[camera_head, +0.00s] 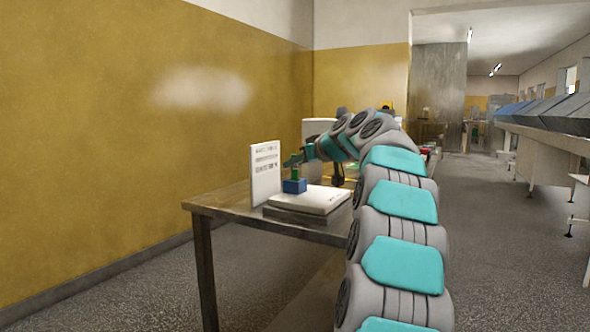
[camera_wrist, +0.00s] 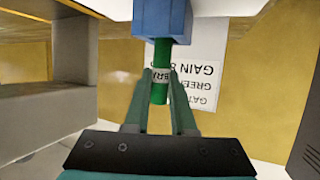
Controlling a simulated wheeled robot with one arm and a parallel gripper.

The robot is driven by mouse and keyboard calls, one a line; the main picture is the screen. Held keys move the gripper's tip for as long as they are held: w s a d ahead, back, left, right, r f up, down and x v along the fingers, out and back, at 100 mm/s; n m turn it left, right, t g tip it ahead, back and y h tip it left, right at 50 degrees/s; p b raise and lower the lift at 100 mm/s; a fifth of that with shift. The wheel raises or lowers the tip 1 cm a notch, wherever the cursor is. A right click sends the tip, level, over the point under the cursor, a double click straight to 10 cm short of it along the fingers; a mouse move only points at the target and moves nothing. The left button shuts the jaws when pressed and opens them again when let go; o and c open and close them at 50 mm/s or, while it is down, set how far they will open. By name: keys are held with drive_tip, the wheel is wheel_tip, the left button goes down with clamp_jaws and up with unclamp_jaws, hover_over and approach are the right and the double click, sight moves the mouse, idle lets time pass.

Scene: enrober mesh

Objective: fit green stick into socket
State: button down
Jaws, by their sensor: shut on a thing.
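The green stick (camera_wrist: 160,93) is held between the two fingers of my gripper (camera_wrist: 161,76) in the wrist view. A pale band with dark letters shows on it at the fingers. One end of the stick meets the blue block (camera_wrist: 162,18), which appears to be the socket. I cannot tell how deep the stick sits, as its end is hidden there. In the head view, the blue block (camera_head: 294,186) is on the white slab, with the green stick (camera_head: 295,173) roughly upright above it and my gripper (camera_head: 293,161) at its top.
The white slab (camera_head: 322,200) rests on the table (camera_head: 232,201). The yellow wall (camera_head: 120,130) is to the left; open floor lies right of my arm.

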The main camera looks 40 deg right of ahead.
drive_tip(key=shift+f, duration=0.8)
drive_tip(key=shift+f, duration=0.2)
drive_tip(key=c, duration=0.7)
unclamp_jaws()
drive_tip(key=shift+c, duration=0.2)
drive_tip(key=shift+r, duration=0.1)
